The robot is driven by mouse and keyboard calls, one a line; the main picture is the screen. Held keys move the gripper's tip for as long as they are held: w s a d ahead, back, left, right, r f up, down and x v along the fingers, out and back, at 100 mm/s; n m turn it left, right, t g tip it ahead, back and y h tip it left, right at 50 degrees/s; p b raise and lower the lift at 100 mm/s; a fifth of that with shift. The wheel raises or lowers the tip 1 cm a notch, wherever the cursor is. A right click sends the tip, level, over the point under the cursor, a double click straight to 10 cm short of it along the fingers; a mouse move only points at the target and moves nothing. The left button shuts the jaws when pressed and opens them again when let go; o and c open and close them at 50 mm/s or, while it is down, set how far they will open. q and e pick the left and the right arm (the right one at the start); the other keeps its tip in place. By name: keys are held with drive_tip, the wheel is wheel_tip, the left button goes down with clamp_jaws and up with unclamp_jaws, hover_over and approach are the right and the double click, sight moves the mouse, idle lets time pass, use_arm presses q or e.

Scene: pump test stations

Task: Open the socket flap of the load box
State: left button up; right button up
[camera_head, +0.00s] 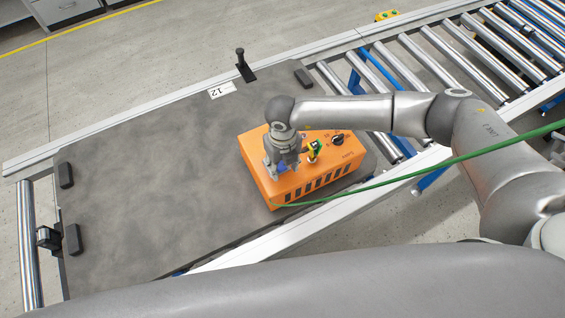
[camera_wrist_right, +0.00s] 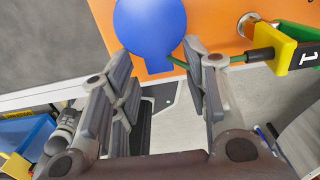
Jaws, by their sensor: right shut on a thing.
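The orange load box (camera_head: 348,158) sits at the right end of the dark pallet, with a row of dark slots along its front side. My right gripper (camera_head: 282,170) reaches down over the left part of its top. In the right wrist view, a round blue flap (camera_wrist_right: 150,25) with a short tab lies against the orange face. The fingers partly hide the contact. The socket behind the flap is hidden. My left gripper is not in view.
A yellow-green plug (camera_head: 314,149) stands in the box close beside my gripper, with a black knob (camera_head: 337,140) farther right. A green cable (camera_head: 420,176) crosses in front of the box. The pallet (camera_head: 150,190) is mostly clear to the left; roller conveyor (camera_head: 450,45) lies beyond.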

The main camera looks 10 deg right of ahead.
clamp_jaws()
drive_tip(key=shift+w+r+g+b, duration=0.2)
drive_tip(key=shift+g+b, duration=0.2)
drive_tip(key=shift+b, duration=0.2)
drive_tip(key=g+b, duration=0.1)
drive_tip(key=b, duration=0.2)
drive_tip(key=w+r+g+h+b, duration=0.1)
drive_tip(key=g+b, duration=0.1)
drive_tip(key=b, duration=0.1)
drive_tip(key=w+r+g+b, duration=0.1)
drive_tip(key=g+b, duration=0.1)
drive_tip(key=b, duration=0.1)
drive_tip(key=shift+a+r+h, duration=0.25)
drive_tip(key=shift+a+h, duration=0.15)
drive_tip(key=shift+w+r+g+b, duration=0.25)
drive_tip(key=shift+r+g+b, duration=0.15)
drive_tip(key=shift+b, duration=0.65)
